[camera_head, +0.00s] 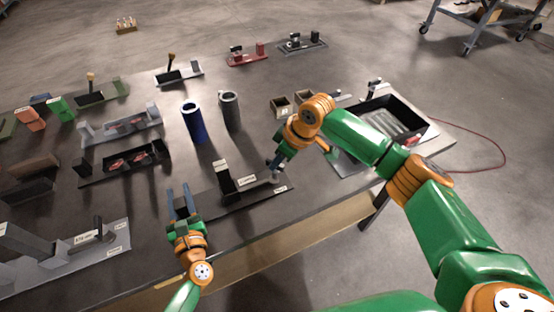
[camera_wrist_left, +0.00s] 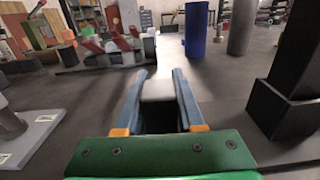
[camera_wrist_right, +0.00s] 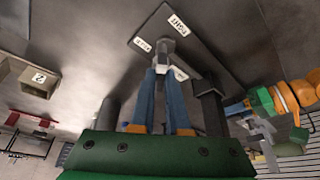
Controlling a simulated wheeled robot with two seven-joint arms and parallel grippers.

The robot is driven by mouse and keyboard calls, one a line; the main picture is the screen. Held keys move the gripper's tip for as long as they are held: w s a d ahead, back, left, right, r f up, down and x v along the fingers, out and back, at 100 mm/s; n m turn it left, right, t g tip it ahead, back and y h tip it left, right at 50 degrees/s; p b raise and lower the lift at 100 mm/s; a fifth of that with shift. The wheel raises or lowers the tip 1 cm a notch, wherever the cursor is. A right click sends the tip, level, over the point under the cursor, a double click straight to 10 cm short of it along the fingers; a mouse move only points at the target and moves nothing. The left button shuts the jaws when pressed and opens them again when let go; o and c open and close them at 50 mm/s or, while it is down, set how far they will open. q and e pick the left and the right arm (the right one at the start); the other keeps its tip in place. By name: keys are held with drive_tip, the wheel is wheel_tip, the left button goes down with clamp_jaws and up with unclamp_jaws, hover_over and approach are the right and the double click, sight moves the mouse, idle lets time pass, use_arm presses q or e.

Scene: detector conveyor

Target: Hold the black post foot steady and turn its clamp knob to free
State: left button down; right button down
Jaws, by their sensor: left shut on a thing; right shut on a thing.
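The black post foot (camera_head: 222,178) stands on the table, its dark base plate (camera_head: 240,200) running right with white labels. It also shows at the right in the left wrist view (camera_wrist_left: 285,100). My right gripper (camera_head: 276,168) is shut on the grey clamp knob at the plate's right end; the knob also shows between its fingertips in the right wrist view (camera_wrist_right: 165,50). My left gripper (camera_head: 178,188) is left of the post foot and apart from its upright. Its fingers are spaced, with a pale patch between them; what they grip I cannot make out.
A blue cylinder (camera_head: 193,122) and a grey cylinder (camera_head: 230,110) stand behind the post foot. A black tray (camera_head: 432,132) is at the right. Several grey and black fixtures crowd the left. The table's front edge runs close below the post foot.

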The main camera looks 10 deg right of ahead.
drive_tip(key=shift+d+n, duration=0.1)
drive_tip(key=shift+n, duration=0.6)
drive_tip(key=c, duration=0.9)
unclamp_jaws()
